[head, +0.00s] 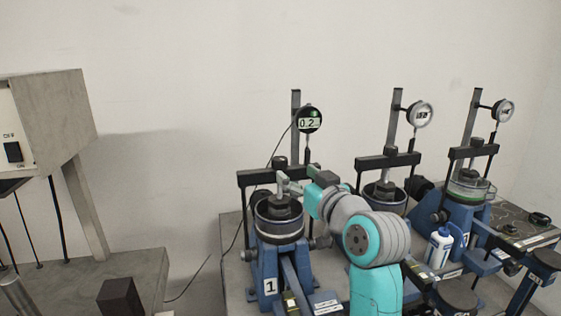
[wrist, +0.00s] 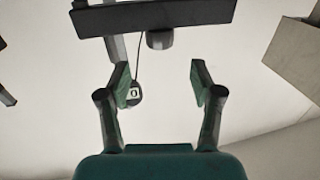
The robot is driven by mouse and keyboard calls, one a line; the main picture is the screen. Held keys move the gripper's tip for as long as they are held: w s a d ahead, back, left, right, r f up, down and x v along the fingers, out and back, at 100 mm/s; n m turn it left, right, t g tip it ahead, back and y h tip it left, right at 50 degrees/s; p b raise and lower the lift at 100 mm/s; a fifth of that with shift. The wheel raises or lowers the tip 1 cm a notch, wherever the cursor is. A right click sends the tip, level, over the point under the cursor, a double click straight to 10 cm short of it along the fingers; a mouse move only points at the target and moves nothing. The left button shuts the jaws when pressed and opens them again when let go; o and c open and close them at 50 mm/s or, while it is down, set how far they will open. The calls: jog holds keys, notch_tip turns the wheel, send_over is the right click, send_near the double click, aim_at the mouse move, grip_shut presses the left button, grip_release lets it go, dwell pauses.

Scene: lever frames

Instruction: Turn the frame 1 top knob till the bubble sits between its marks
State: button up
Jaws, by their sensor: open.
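Frame 1 (head: 268,258) is the blue frame with the white "1" plate, left of the other frames in the head view. A small dark knob (head: 281,162) stands on its black crossbar (head: 254,177). In the wrist view, a grey cylinder (wrist: 160,38), apparently this knob, adjoins the dark crossbar (wrist: 200,14). My gripper (wrist: 159,80) is open and empty, its jaws apart from the knob, which lies beyond the gap between the tips. In the head view my gripper (head: 290,186) is close to the crossbar. I cannot make out a bubble or its marks.
A dial gauge (head: 308,119) reading about 0.2 stands above frame 1. Two similar blue frames (head: 384,190) (head: 468,195) stand to the right, with a white bottle (head: 438,248) between them. A grey machine (head: 50,125) is at the left. The wall above is clear.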

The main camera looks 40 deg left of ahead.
aim_at(283, 164)
jog(key=x, duration=0.9)
jog(key=shift+w+a, duration=0.1)
jog(key=shift+a, duration=0.05)
jog(key=c, duration=1.2)
